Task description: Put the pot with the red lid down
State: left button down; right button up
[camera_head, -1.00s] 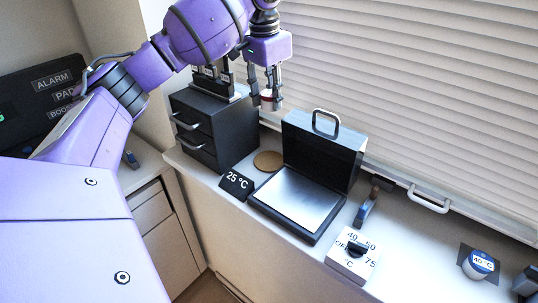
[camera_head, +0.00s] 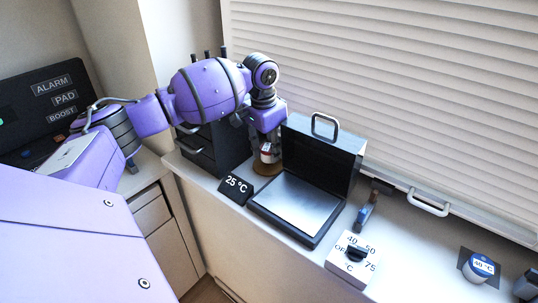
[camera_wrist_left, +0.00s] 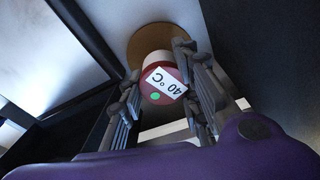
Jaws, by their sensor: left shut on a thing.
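The pot with the red lid (camera_head: 266,154) is between the fingers of my left gripper (camera_head: 267,147), low over the round cork mat (camera_head: 268,169). In the left wrist view my left gripper (camera_wrist_left: 160,78) is shut on this pot; its red lid (camera_wrist_left: 152,91) carries a "40 °C" label and a green dot. The cork mat (camera_wrist_left: 140,45) shows past the pot's pale body. I cannot tell whether the pot touches the mat. My right gripper is not in view.
A black drawer unit (camera_head: 198,150) stands left of the mat, a "25 °C" sign (camera_head: 236,188) in front. An open black case with a metal plate (camera_head: 298,203) is close on the right. Further right are a dial box (camera_head: 343,271) and a blue-lidded pot (camera_head: 480,268).

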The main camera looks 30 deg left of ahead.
aim_at(265, 150)
pick_arm(q)
jog(key=shift+f, duration=1)
jog(key=shift+f, duration=0.15)
jog(key=c, duration=1.3)
grip_release()
jog(key=r, duration=0.4)
jog(key=s+r, duration=0.1)
jog(key=r, duration=0.7)
jog(key=shift+s+a+r, duration=0.1)
jog(key=shift+s+a, duration=0.05)
jog(key=shift+s, duration=0.05)
